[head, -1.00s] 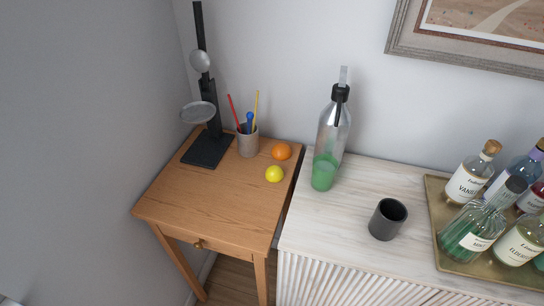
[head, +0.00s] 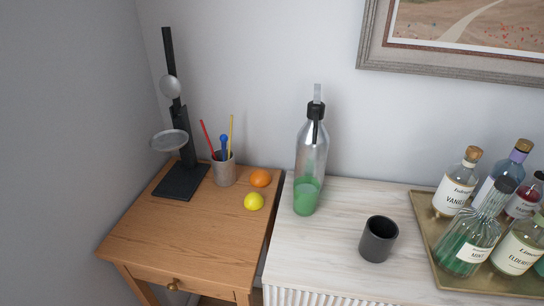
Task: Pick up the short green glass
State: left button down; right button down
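The short green glass (head: 305,197) stands upright on the white-topped cabinet, near its left edge. A tall clear bottle (head: 313,150) with a black stopper stands directly behind it, so the two overlap in the head view. I cannot tell whether they touch. Neither of my grippers is in view.
A dark grey cup (head: 378,239) stands to the right of the glass. A brass tray (head: 428,232) of bottles is further right.

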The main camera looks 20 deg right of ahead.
aim_at(306, 189)
jog(key=k, duration=0.5)
jog(key=u, duration=1.45)
jog(key=i, duration=0.85)
jog(key=z, duration=1.9)
